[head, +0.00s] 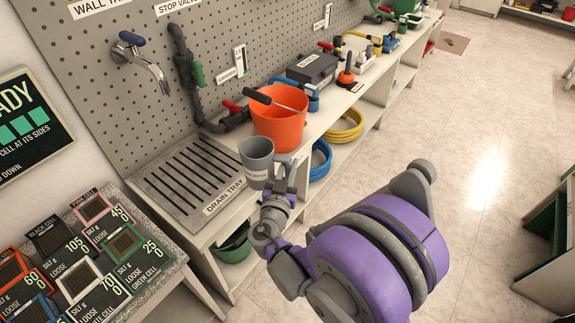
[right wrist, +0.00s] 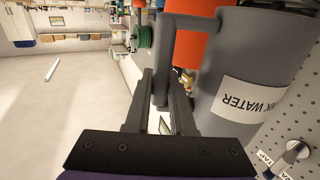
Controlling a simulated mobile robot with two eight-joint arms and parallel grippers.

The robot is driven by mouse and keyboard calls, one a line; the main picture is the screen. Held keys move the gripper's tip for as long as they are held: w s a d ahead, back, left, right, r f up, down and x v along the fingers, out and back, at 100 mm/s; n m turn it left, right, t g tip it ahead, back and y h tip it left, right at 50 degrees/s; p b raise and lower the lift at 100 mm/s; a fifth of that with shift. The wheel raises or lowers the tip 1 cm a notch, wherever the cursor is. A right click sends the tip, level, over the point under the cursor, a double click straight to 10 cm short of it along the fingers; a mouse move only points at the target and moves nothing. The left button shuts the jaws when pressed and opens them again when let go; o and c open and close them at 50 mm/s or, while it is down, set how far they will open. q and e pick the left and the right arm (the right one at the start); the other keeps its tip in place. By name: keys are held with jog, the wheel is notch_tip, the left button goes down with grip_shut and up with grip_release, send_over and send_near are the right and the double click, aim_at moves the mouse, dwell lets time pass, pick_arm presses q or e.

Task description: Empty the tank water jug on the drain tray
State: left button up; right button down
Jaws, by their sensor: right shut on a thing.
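The grey tank water jug (head: 257,158) is held upright near the right front corner of the drain tray in the head view. In the right wrist view the jug (right wrist: 230,65) shows its white label and its handle. My right gripper (head: 283,180) is shut on the jug's handle; its fingers also show in the right wrist view (right wrist: 160,95). The grey slotted drain tray (head: 160,200) lies on the counter to the left of the jug. I cannot tell whether the jug touches the tray, and its contents are not clear. My left gripper is not in view.
An orange bucket (head: 278,128) with a dark-handled tool stands just behind the jug. A wall tap (head: 140,55) and a dark pipe with valves are on the pegboard. Several labelled filter cells (head: 90,207) lie at the lower left.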

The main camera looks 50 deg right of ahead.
jog(key=s+d+r+p, duration=0.2)
jog(key=s+r+p, duration=0.1)
jog(key=s+r, duration=0.1)
jog(key=shift+s+d, duration=0.4)
jog(key=shift+s, duration=0.2)
jog(key=w+a+r+n+t+y+p, duration=0.2)
jog(key=w+a+n+t+y+p, duration=0.2)
jog(key=w+a, duration=0.7)
jog(key=w+a+r+n+t+y+p, duration=0.3)
jog(key=w+a, duration=0.9)
jog(key=a, duration=0.5)
jog(key=n+t+y+p, duration=0.1)
jog(key=y+p, duration=0.1)
jog(key=y, duration=0.1)
jog(key=shift+n+y, duration=0.3)
jog(key=shift+n, duration=0.1)
